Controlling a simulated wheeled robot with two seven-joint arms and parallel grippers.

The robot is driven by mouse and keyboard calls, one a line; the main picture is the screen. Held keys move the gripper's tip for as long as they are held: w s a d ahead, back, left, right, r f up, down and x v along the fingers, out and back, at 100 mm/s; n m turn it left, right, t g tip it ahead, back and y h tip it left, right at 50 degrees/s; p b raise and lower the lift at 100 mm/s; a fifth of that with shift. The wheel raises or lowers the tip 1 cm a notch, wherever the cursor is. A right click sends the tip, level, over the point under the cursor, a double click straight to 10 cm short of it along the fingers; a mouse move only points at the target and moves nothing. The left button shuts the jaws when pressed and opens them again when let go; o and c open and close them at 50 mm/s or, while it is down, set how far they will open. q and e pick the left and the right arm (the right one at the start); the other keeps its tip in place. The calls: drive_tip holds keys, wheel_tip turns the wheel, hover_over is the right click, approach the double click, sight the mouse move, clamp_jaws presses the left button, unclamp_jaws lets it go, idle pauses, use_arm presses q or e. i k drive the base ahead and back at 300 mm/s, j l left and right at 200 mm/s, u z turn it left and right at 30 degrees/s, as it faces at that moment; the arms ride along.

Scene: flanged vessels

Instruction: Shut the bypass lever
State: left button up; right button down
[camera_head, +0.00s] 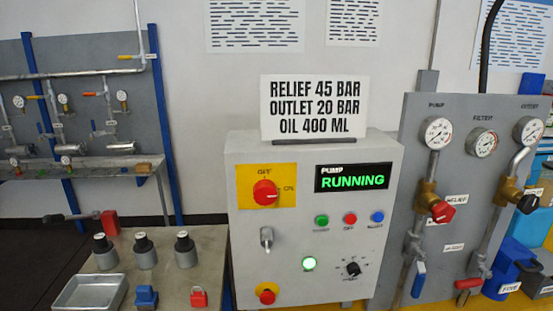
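On the grey panel (407,150) at right, two levers show low on the pipes. A blue lever (419,279) hangs straight down below the left pipe. A red lever (468,284) points sideways at the foot of the right pipe. The small labels near them, such as the white tag (453,247), are too small to read, so I cannot tell which lever is the bypass. Neither of my grippers is in view.
A grey control box (310,215) stands in the middle, its display (354,177) reading "PUMP RUNNING". A sign (314,106) sits on top. Front left, a bench (215,250) carries a metal tray (90,292), several dark-topped fittings and a red padlock (198,297). Blue containers (509,265) stand at far right.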

sight(419, 280)
drive_tip(key=z, duration=1.25)
drive_tip(key=i, duration=0.4)
drive_tip(key=i+l+u, duration=0.1)
drive_tip(key=i, duration=0.3)
